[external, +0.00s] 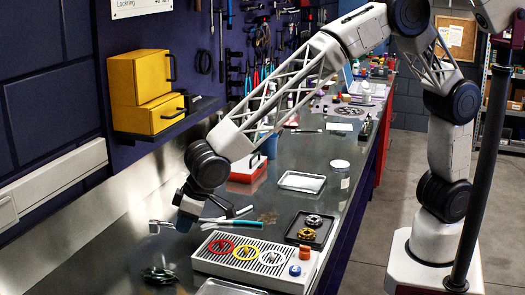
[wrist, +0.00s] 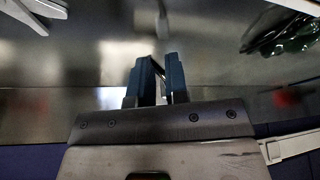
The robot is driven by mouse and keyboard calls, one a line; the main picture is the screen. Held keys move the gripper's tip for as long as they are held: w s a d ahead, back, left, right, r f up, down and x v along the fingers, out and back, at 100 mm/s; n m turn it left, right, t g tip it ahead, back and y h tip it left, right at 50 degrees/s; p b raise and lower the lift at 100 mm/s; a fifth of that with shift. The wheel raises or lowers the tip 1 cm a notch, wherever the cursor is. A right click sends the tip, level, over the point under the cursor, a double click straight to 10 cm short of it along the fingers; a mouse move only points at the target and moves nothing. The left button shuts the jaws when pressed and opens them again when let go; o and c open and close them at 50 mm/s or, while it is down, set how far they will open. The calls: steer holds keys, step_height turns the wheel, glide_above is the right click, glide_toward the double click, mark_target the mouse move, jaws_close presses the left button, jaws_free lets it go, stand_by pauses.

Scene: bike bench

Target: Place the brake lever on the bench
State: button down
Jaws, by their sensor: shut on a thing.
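My gripper (external: 182,221) points down low over the left part of the bench, near the wall. It is shut on what looks like the brake lever. A silver end of the lever (external: 157,227) sticks out to the left of the fingers in the external view; the fingers hide its middle. In the wrist view the two dark fingertips (wrist: 160,72) stand close together, with a sliver of grey metal between them. The grey bench (external: 110,258) lies below. I cannot tell whether the lever touches it.
A dark object (external: 158,273) lies on the bench in front of the gripper; it also shows in the wrist view (wrist: 284,32). A teal-handled tool (external: 232,222) lies to the right. A slotted tray (external: 212,265) with coloured rings stands front right. Yellow drawers (external: 140,88) hang on the wall.

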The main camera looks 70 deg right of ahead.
stand_by(0.3)
steer(key=shift+w+a, duration=0.3)
steer(key=shift+w, duration=0.05)
steer(key=shift+f, duration=1.75)
steer(key=c, duration=1.1)
jaws_free()
steer(key=shift+f, duration=0.15)
steer(key=shift+r, duration=0.2)
steer(key=shift+v, duration=5.95)
